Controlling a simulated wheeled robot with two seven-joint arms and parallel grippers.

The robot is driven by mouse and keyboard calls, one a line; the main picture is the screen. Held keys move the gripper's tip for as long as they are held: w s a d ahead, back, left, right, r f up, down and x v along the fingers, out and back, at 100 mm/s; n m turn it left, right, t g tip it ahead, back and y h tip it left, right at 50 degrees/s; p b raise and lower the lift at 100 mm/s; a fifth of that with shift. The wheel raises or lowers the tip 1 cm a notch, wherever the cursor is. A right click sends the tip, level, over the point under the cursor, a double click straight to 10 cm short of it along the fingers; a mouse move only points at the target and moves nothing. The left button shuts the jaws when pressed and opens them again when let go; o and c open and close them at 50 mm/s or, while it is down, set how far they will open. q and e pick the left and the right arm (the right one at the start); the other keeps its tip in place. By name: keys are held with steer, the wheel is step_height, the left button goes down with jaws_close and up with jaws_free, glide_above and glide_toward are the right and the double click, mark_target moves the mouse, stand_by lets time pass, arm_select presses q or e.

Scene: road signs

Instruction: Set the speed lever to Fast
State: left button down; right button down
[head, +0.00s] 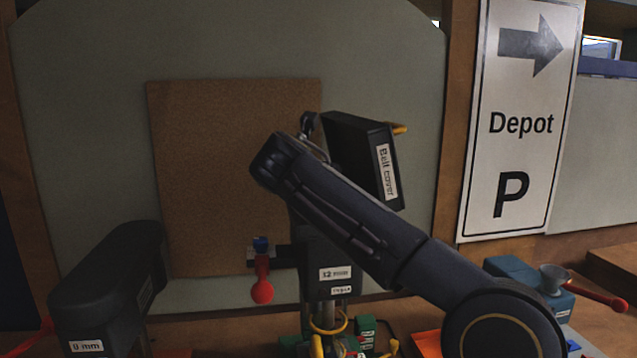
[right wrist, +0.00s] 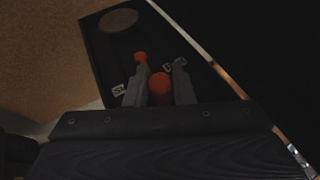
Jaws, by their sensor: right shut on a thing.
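The right wrist view shows my right gripper (right wrist: 159,82) with its two grey fingers closed about an orange-red knob, which looks like the speed lever (right wrist: 160,90). A second orange-red piece (right wrist: 141,57) shows at the left finger. A small label starting "Sl" (right wrist: 118,91) lies to the left of the fingers; another label by the right finger is mostly hidden. In the head view the machine labelled 12 mm (head: 335,273) has its belt cover (head: 362,155) tilted up. My right arm crosses in front of the machine's top and hides the lever there. My left gripper is not in view.
A red-ended handle (head: 262,290) sticks out at the 12 mm machine's left. A blue machine (head: 525,275) with a red handle and a Depot sign (head: 520,125) are at the right. A cork board (head: 225,180) is behind.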

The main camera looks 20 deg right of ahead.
steer(key=shift+d+r, duration=0.1)
steer(key=shift+s+d+r+n+t+y+p, duration=0.1)
steer(key=shift+s+d+n+t+y+p, duration=0.1)
steer(key=shift+d+n+y+p, duration=0.15)
steer(key=shift+s+d+r+n+t+y+p, duration=0.1)
steer(key=shift+d+n+t+y+p, duration=0.1)
steer(key=shift+n+y+p, duration=0.2)
steer(key=shift+d+f+n+t+y+p, duration=0.25)
steer(key=shift+d+n+t+y+p, duration=0.2)
steer(key=shift+n+y, duration=0.25)
steer(key=c, duration=1.2)
jaws_free()
steer(key=shift+c, duration=0.2)
steer(key=b+v, duration=0.1)
steer(key=v, duration=0.6)
steer(key=shift+s+a+r, duration=0.1)
steer(key=shift+s+a, duration=0.1)
steer(key=shift+s, duration=0.15)
